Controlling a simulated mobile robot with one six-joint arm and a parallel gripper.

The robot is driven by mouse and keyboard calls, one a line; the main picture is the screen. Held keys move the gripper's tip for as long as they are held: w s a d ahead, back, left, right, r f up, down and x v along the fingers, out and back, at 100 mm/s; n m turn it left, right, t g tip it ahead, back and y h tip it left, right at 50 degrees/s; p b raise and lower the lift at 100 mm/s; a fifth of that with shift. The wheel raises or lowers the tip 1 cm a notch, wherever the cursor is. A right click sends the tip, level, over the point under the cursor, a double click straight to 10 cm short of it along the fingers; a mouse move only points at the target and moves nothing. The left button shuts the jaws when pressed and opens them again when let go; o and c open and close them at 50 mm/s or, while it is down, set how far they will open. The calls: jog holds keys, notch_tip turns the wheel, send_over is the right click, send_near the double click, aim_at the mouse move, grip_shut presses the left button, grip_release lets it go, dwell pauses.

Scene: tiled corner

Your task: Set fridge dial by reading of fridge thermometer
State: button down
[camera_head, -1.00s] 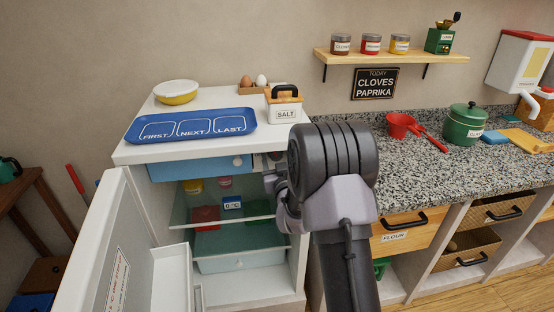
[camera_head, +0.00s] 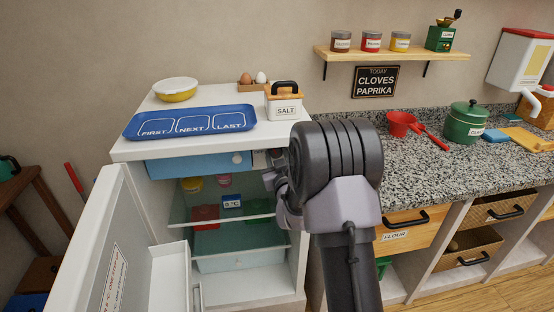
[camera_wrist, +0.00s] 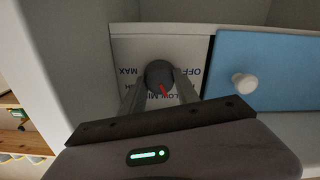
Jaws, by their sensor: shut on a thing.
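The dark round fridge dial (camera_wrist: 158,73) sits on a white panel in the wrist view. Its red mark points down and slightly right, near partly hidden lettering that looks like LOW and MI. MAX shows at the left and OFF at the right. My gripper (camera_wrist: 159,82) is shut on the dial, one finger on each side. In the head view my gripper (camera_head: 270,168) is at the upper right inside the open fridge, mostly hidden by my arm. The fridge thermometer (camera_head: 232,202) stands on a shelf and appears to read 8 °C, though its digits are small.
The open fridge door (camera_head: 95,240) is at the left. A blue drawer (camera_head: 200,166) is beside the dial, with its white knob (camera_wrist: 243,83) to the right in the wrist view. The fridge's side wall is close to my gripper. Jars and a red item stand on the shelves.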

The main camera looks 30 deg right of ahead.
jog(key=n+b, duration=0.1)
jog(key=b, duration=0.1)
jog(key=n+b, duration=0.2)
jog(key=shift+f+n, duration=0.2)
jog(key=shift+n, duration=0.1)
jog(key=shift+r+n+b, duration=0.15)
jog(key=shift+n+b, duration=0.7)
jog(key=shift+n, duration=0.55)
jog(key=c, duration=0.9)
grip_release()
jog(key=p+v, duration=0.1)
jog(key=v, duration=1.1)
